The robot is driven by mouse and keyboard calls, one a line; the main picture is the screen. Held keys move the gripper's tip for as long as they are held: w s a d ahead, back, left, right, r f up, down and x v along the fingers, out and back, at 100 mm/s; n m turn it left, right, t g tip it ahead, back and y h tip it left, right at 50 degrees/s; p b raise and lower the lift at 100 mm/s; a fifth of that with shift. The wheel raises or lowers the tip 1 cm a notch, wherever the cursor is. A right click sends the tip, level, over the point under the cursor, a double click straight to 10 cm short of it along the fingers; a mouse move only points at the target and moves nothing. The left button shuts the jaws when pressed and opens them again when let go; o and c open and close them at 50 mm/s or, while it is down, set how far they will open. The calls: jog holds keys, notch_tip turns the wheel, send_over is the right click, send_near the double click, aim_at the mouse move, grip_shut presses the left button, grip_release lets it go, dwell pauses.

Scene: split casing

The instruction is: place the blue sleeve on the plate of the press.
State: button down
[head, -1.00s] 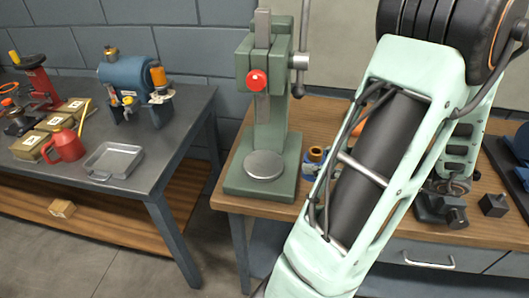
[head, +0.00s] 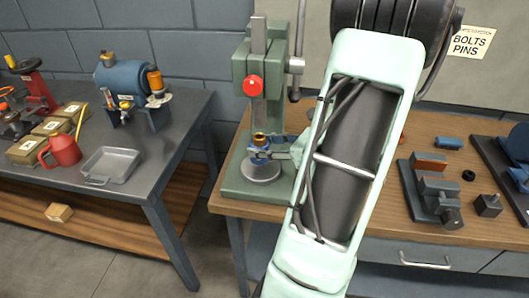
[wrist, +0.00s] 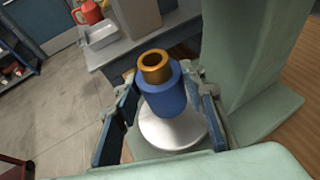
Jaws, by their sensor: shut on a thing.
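The blue sleeve (wrist: 166,98), with a bronze bushing (wrist: 155,66) standing out of its top, is upright between the jaws of my gripper (wrist: 168,92). My gripper is shut on the sleeve. The press's round pale plate (wrist: 172,132) lies directly below it in the wrist view. In the head view the sleeve (head: 259,154) appears over the plate (head: 261,172) of the green press (head: 256,90), in front of its column. I cannot tell whether the sleeve's underside touches the plate. My arm hides part of the gripper in the head view.
The press's red knob (head: 253,86) and column stand just behind the gripper. A grey vise (head: 435,195) and small blocks lie on the wooden bench (head: 390,230) to the right. A dark table (head: 130,185) at left holds a tray (head: 110,164) and a red can (head: 62,150).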

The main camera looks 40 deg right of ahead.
jog(key=shift+d+f, duration=0.1)
jog(key=shift+f, duration=1.05)
jog(key=shift+f, duration=0.1)
jog(key=shift+f, duration=0.15)
jog(key=c, duration=1.2)
grip_release()
jog(key=shift+s, duration=0.1)
jog(key=shift+c, duration=0.2)
jog(key=shift+s+r, duration=0.15)
jog(key=shift+r, duration=0.1)
jog(key=v, duration=1.1)
jog(key=shift+s, duration=0.35)
jog(key=shift+r, duration=0.1)
